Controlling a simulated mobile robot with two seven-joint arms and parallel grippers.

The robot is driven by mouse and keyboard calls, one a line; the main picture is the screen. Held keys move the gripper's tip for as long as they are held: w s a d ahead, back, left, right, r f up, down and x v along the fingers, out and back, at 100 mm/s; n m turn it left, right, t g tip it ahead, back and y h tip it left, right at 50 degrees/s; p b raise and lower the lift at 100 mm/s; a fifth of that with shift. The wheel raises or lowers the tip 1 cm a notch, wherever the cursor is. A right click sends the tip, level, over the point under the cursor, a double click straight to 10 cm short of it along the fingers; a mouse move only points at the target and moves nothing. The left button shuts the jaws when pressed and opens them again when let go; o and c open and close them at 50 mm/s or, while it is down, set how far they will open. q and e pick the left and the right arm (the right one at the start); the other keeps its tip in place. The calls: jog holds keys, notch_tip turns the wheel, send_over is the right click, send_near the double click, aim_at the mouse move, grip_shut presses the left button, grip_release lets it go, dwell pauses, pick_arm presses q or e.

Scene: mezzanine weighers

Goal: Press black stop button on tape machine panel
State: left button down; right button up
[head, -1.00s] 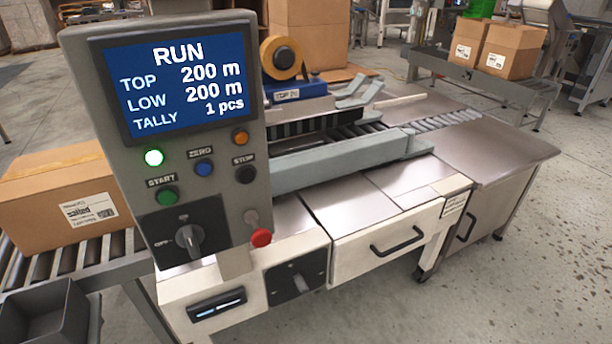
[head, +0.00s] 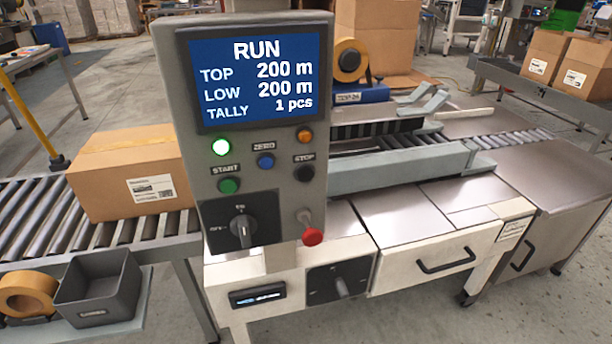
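The tape machine panel (head: 262,228) stands upright in the middle of the head view. Its black stop button (head: 304,173) sits on the right side, under the STOP label. The blue screen (head: 262,80) reads RUN, TOP 200 m, LOW 200 m, TALLY 1 pcs. A white-green lamp (head: 220,147) is lit. The green start button (head: 229,186), blue zero button (head: 265,161), an orange button (head: 304,136), a black rotary switch (head: 242,230) and a red knob (head: 312,237) are also on or beside the panel. Neither of my grippers is in view.
A cardboard box (head: 125,170) sits on the roller conveyor (head: 30,220) at left. A grey bin (head: 98,290) and a tape roll (head: 27,294) lie on a low shelf in front. The machine's white drawer (head: 440,258) juts out right of the panel. Floor is bare at lower right.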

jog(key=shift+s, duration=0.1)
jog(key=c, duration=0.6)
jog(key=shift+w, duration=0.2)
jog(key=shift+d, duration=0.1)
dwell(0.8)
